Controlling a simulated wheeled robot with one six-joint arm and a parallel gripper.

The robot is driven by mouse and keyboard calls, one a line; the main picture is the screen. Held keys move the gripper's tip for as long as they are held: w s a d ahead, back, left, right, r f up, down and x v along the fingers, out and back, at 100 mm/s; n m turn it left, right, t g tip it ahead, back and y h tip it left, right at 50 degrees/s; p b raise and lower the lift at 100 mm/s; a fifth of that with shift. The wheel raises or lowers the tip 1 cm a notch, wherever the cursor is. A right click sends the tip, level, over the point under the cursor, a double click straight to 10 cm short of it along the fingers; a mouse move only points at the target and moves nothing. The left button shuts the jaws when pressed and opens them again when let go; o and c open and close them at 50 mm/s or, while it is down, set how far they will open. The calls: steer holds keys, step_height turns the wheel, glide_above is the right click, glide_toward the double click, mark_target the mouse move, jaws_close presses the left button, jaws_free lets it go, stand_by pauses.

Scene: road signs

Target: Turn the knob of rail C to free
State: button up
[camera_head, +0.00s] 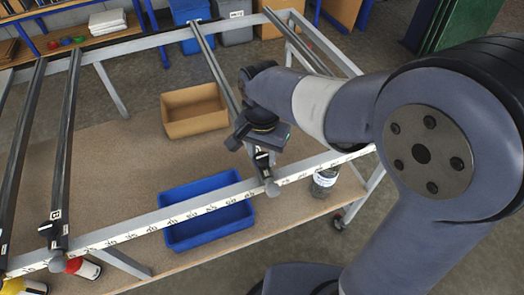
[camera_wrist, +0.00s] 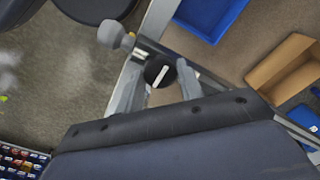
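A round black knob (camera_wrist: 160,71) with a white pointer line shows in the wrist view on the near end of a rail. The pointer slants up to the right in that view. My gripper (camera_wrist: 159,78) is open, with one grey finger on each side of the knob; I cannot tell whether either finger touches it. In the head view my gripper (camera_head: 258,148) is over the near end of a dark rail (camera_head: 213,62), close to the front bar, and hides the knob. The rail's small white tag is too small to read.
More dark rails (camera_head: 66,145) cross the metal frame at left. Below are a blue bin (camera_head: 206,212), a cardboard box (camera_head: 194,110) and a jar (camera_head: 325,181). The numbered front bar (camera_head: 160,219) runs beneath my gripper.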

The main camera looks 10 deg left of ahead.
steer(key=c, duration=0.5)
steer(key=shift+n, duration=0.4)
steer(key=n, duration=0.3)
steer(key=shift+p, duration=0.3)
steer(key=n, duration=0.4)
steer(key=n+p, duration=0.1)
steer(key=n, duration=0.8)
steer(key=shift+n, duration=0.4)
